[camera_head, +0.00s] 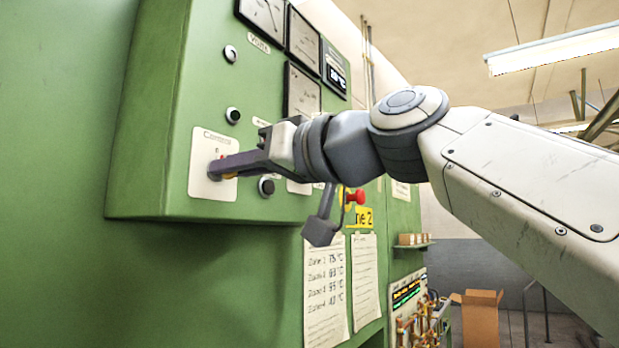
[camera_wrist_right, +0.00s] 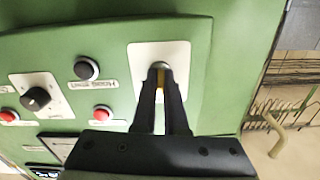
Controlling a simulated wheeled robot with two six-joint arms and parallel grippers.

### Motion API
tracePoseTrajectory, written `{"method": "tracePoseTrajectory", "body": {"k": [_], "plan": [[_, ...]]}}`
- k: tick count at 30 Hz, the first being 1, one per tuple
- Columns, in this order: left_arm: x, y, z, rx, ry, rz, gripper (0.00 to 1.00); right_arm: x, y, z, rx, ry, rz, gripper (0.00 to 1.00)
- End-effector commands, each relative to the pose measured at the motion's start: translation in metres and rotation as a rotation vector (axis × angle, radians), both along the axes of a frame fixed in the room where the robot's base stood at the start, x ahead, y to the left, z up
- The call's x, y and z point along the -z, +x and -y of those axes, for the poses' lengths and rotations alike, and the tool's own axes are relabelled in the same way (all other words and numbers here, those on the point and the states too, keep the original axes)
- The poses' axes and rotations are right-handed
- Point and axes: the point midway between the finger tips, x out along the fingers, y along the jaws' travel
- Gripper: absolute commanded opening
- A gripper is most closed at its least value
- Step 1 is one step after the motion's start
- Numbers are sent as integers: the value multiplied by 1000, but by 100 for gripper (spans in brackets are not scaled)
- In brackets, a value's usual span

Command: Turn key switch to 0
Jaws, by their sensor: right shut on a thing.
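The key switch plate (camera_head: 205,176) is a cream label marked "Control" on the green cabinet front, in the head view. My right gripper (camera_head: 222,170) reaches it from the right, with its fingertips at the plate. In the right wrist view the right gripper (camera_wrist_right: 160,75) is shut over the middle of the white plate (camera_wrist_right: 180,53). My left gripper is not in view.
A red button (camera_head: 355,197) sits below my right wrist. The wrist view shows another black knob (camera_wrist_right: 35,99) and a black button (camera_wrist_right: 87,69) beside the plate.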

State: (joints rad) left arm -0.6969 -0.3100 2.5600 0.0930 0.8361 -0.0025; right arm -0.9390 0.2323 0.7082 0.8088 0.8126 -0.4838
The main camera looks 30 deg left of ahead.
Motion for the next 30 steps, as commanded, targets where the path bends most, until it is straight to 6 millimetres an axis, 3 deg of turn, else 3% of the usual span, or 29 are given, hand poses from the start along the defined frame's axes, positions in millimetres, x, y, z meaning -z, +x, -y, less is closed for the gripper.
{"method": "tracePoseTrajectory", "body": {"k": [9, 26, 27, 28, 29, 30], "plan": [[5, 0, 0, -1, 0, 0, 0, 1, 1, 0, 1, -12, 128, 0], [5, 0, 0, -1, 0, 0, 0, 1, 1, 0, 1, -15, 157, 0], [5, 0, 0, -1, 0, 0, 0, 1, 1, 0, 1, -15, 157, 22], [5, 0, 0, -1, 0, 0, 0, 1, 1, 0, 1, -15, 157, 33], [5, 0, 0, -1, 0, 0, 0, 1, 0, 0, 1, -15, 157, 40], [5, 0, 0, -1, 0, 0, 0, 1, 0, 0, 1, -14, 156, 40]]}}
